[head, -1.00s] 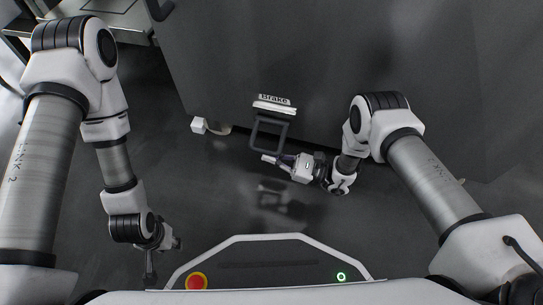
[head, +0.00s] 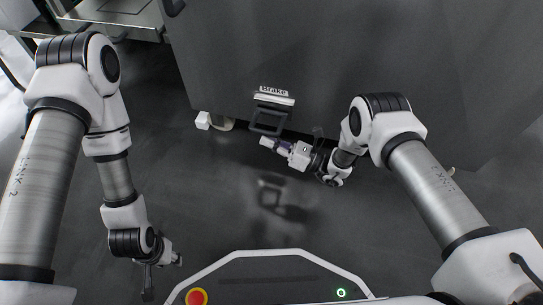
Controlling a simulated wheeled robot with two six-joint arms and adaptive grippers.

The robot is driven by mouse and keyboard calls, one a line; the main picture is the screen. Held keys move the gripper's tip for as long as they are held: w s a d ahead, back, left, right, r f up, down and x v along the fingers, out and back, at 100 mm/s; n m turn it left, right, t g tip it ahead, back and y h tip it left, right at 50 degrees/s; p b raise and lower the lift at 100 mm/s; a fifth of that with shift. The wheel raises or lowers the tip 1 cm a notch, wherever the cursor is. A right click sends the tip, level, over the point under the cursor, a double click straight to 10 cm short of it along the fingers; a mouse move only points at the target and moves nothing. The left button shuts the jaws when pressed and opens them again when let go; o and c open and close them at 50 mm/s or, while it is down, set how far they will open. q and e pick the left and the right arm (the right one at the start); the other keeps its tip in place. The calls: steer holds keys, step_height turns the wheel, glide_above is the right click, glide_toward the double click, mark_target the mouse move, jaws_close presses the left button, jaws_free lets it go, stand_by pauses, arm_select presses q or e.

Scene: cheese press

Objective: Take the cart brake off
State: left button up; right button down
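The brake (head: 270,121) is a dark rectangular loop with a white plate (head: 274,98) along its top, low on the cart's (head: 330,55) grey side. A white "Brake" label (head: 273,91) is just above it. My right gripper (head: 266,142) is at the lower edge of the loop, pointing up and left. Its fingertips look together, with nothing seen between them; whether they touch the loop I cannot tell. My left gripper (head: 164,272) is low at the left, away from the brake, with its fingers apart and empty.
A white caster part (head: 203,120) shows under the cart's edge, left of the brake. A metal table or shelf (head: 120,15) stands at the upper left. The dark floor (head: 230,190) between my arms is clear.

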arm_select(q)
steer(key=shift+s+r+p, duration=0.3)
steer(key=shift+r+p, duration=0.15)
steer(key=shift+r, duration=0.1)
steer(key=shift+s+r+p, duration=0.25)
steer(key=shift+r+p, duration=0.2)
steer(key=shift+r, duration=0.05)
arm_select(e)
step_height(320, 180, up, 2)
steer(key=shift+m, duration=0.7)
steer(key=shift+w, duration=0.1)
arm_select(q)
steer(key=shift+f, duration=0.1)
arm_select(e)
steer(key=shift+f, duration=0.1)
